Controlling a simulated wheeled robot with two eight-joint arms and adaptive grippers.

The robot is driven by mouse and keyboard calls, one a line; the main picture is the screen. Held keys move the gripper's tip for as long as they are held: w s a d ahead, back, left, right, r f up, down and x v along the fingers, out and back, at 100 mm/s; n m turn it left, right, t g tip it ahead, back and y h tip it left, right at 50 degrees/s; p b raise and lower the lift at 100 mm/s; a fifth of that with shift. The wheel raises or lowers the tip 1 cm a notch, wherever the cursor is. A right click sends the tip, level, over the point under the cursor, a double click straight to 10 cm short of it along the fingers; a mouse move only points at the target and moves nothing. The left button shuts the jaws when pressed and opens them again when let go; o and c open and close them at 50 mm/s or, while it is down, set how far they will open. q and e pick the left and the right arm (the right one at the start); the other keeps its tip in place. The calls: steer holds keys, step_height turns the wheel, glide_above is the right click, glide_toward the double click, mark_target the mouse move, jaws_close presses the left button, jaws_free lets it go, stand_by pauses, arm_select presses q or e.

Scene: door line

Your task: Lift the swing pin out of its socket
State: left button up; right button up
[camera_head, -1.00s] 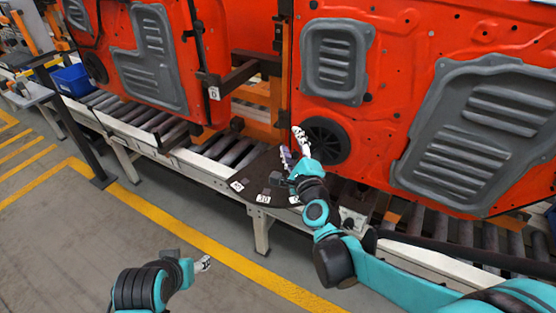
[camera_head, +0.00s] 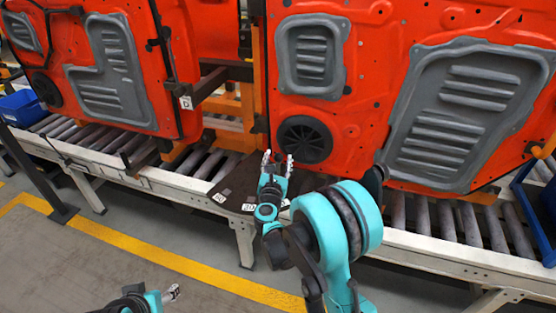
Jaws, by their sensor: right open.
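I cannot make out the swing pin or its socket for certain. A dark plate (camera_head: 232,178) lies on the line between the two red doors, with small numbered labels along its front edge. My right gripper (camera_head: 277,160) is open, fingers pointing up and away, over the plate's right part and in front of the right door's lower left corner. Nothing shows between its fingers. The gripper and arm hide part of the plate. My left gripper (camera_head: 172,293) is low at the bottom edge, away from the line, and its jaws are too small to read.
The right red door (camera_head: 360,100) with a round black speaker (camera_head: 304,139) stands just behind my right gripper. The left red door (camera_head: 120,50) and an orange post are nearby. The roller conveyor (camera_head: 400,238) runs across. A blue bin (camera_head: 22,108) is far left.

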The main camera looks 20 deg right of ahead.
steer(key=shift+w+d, duration=0.25)
steer(key=shift+w, duration=0.35)
jaws_close()
step_height(320, 180, up, 5)
steer(key=p, duration=0.3)
steer(key=shift+w+f, duration=0.1)
steer(key=shift+f, duration=0.05)
jaws_free()
